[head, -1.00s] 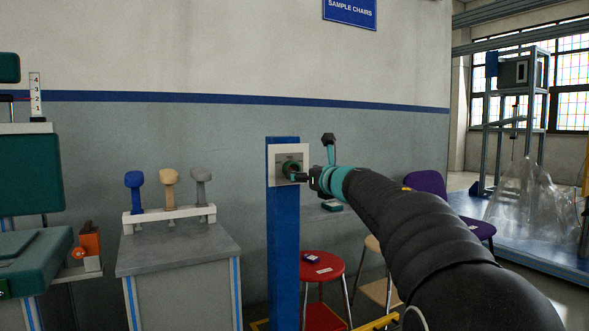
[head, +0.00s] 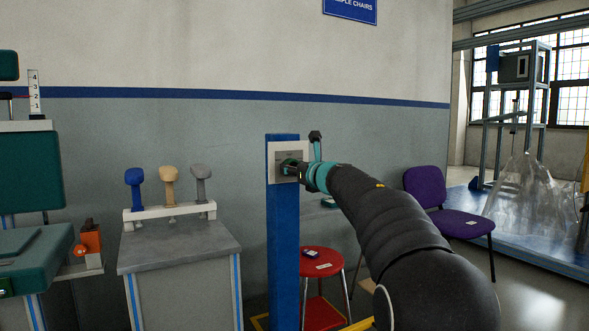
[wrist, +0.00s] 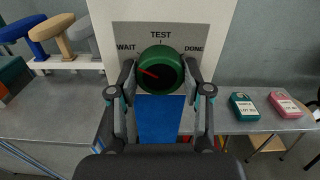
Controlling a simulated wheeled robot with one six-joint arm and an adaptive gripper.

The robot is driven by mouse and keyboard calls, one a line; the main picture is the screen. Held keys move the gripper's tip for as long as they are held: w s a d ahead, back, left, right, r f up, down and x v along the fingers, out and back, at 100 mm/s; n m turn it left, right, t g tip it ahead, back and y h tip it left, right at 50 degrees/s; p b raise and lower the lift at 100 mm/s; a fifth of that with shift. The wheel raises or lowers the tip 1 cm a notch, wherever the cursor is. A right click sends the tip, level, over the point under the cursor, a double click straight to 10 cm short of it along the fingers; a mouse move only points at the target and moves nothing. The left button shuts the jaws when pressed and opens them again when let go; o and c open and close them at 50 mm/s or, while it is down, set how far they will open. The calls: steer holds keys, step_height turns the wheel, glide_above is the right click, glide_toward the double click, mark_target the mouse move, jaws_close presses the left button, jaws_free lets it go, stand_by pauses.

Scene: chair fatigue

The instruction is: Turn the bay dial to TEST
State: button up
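The bay dial is a round green knob (wrist: 160,70) on a grey plate (wrist: 125,32) marked WAIT at left, TEST at top and DONE at right. Its red pointer points left and slightly up, towards WAIT. The plate sits on a blue post (head: 283,235), also seen in the head view. My gripper (wrist: 160,73) is open, with one finger on each side of the knob and a small gap appearing on each side. In the head view my gripper (head: 297,170) is at the plate and partly hides the dial.
A grey bench at left bears a rack (head: 168,216) with blue, tan and grey handles. A red stool (head: 321,262) and a purple chair (head: 427,187) stand right of the post. Green (wrist: 246,106) and pink (wrist: 286,103) labelled items lie on a surface at right.

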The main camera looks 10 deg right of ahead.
steer(key=shift+c, duration=0.5)
steer(key=shift+m, duration=0.4)
steer(key=m+p, duration=0.7)
steer(key=m, duration=0.4)
steer(key=o, duration=1.2)
steer(key=shift+c, duration=0.2)
